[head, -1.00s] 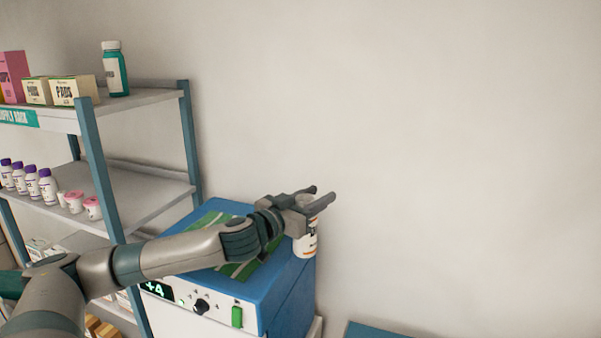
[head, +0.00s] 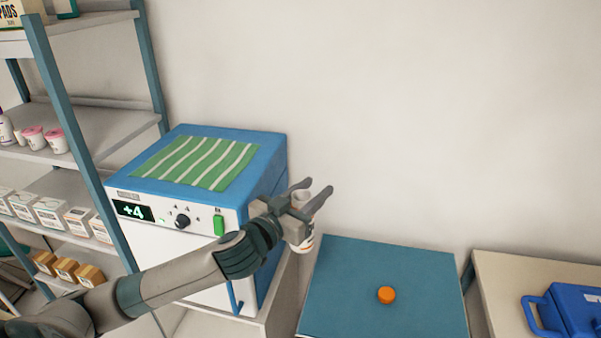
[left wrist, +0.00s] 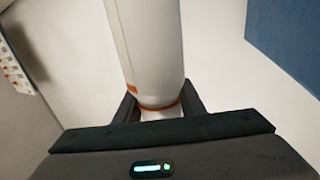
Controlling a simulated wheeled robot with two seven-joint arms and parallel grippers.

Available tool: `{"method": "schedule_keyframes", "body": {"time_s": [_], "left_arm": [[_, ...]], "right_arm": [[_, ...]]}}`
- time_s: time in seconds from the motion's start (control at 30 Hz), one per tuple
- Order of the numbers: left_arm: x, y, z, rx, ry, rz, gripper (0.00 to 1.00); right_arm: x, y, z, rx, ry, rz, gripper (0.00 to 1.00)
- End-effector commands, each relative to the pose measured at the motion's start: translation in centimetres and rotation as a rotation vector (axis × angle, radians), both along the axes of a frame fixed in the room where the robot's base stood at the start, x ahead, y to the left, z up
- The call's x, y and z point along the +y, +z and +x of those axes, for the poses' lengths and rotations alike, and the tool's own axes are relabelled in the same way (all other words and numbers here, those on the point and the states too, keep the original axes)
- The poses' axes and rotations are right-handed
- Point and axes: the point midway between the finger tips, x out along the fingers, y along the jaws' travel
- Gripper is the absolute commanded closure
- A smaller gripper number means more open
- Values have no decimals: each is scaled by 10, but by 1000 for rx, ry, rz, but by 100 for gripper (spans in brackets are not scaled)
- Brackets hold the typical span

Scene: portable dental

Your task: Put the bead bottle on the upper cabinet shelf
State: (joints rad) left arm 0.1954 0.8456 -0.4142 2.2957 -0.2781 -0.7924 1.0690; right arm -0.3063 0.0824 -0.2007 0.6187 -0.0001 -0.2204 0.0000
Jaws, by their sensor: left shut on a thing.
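My left gripper (head: 314,190) is shut on a white bottle (head: 303,242) with an orange band and some print. It holds the bottle in the air in front of the right side of the blue-topped cooler. The fingers hide part of the bottle. In the left wrist view the white bottle (left wrist: 148,45) stands between the finger pads (left wrist: 160,103). I take it for the bead bottle, but its label is not readable. No closed cabinet shows; an open shelf rack (head: 90,125) stands at left, its top shelf (head: 100,22) partly cut off. My right gripper is not in view.
The cooler (head: 270,150) carries a green striped cloth (head: 195,160). A blue table (head: 350,270) with an orange cap-like object (head: 386,295) is at right. A beige table (head: 500,275) holds a blue case (head: 570,312). Pink-lidded cups (head: 45,142) stand on the rack.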

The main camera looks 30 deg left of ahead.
Motion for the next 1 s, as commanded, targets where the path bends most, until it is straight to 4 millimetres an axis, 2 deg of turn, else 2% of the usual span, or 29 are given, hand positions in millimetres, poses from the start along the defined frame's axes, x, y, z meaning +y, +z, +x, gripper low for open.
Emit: {"method": "schedule_keyframes", "body": {"time_s": [0.03, 0.2, 0.4, 0.5, 0.7, 1.0], "left_arm": [[-12, -20, -5, 2, -4, -9, 100], [-48, -68, -25, 3, 4, -12, 100], [-80, -113, -50, 2, 42, -10, 100], [-90, -127, -60, 2, 66, -9, 100], [-99, -143, -72, 0, 101, -3, 100], [-100, -144, -75, -2, 110, 1, 100]], "right_arm": [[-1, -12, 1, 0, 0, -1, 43], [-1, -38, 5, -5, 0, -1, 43], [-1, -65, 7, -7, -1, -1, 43], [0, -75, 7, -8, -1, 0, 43], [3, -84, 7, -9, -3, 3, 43], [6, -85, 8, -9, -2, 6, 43]]}}
